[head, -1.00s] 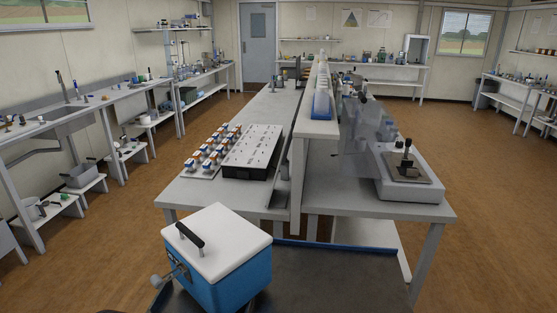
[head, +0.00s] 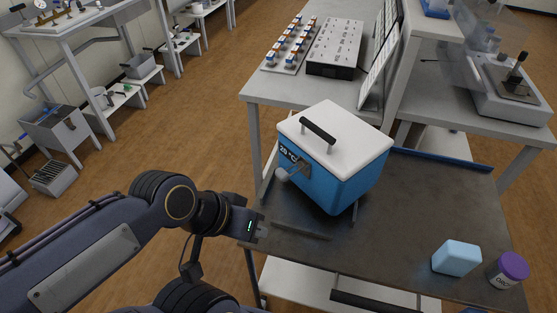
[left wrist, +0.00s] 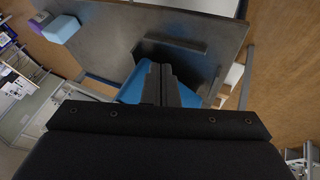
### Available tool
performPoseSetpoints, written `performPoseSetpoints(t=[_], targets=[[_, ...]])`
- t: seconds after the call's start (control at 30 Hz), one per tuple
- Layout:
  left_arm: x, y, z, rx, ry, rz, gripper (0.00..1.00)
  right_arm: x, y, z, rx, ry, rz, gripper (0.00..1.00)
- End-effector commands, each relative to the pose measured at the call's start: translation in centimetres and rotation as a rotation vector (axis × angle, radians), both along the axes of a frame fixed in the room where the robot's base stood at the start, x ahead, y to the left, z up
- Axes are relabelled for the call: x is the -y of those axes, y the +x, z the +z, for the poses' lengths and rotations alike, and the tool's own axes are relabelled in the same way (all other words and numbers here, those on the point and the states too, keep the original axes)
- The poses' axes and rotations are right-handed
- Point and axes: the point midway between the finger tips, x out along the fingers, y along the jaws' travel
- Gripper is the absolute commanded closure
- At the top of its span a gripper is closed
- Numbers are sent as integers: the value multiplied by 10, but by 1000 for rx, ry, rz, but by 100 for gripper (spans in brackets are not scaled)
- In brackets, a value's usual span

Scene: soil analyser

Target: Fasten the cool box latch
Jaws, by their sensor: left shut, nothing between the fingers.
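The cool box (head: 345,185) is blue with a white lid (head: 335,140) and a black carrying handle. It stands on the dark cart top, with the lid down. Its latch (head: 283,174), with a grey round knob, is on the left-hand front face near a temperature display; I cannot tell whether it is fastened. My left gripper (head: 264,231) is in front of and below the latch, apart from the box. In the left wrist view the left fingers (left wrist: 161,84) are shut and empty, with part of the blue box (left wrist: 133,88) behind them. My right gripper is not in view.
The cart top (head: 400,230) also carries a light blue block (head: 457,258) and a purple-lidded jar (head: 509,270) at right. A bench (head: 285,92) with a vial rack stands behind the box.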

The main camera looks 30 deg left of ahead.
Motion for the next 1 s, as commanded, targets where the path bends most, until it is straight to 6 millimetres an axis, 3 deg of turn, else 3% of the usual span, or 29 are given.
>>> performPoseSetpoints(t=[0.03,0.17,0.27,0.4,0.5,0.7,1.0], targets=[[-1,3,6,-6,8,-10,100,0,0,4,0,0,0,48],[-11,21,38,-59,66,-83,100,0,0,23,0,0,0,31],[-22,49,73,-127,148,-177,100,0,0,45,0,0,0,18],[-34,96,112,-233,273,-314,100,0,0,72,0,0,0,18],[-38,127,129,-299,347,-394,100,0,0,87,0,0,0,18],[-40,165,142,-374,434,-476,100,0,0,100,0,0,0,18],[-40,170,141,-385,448,-488,100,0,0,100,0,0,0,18]])
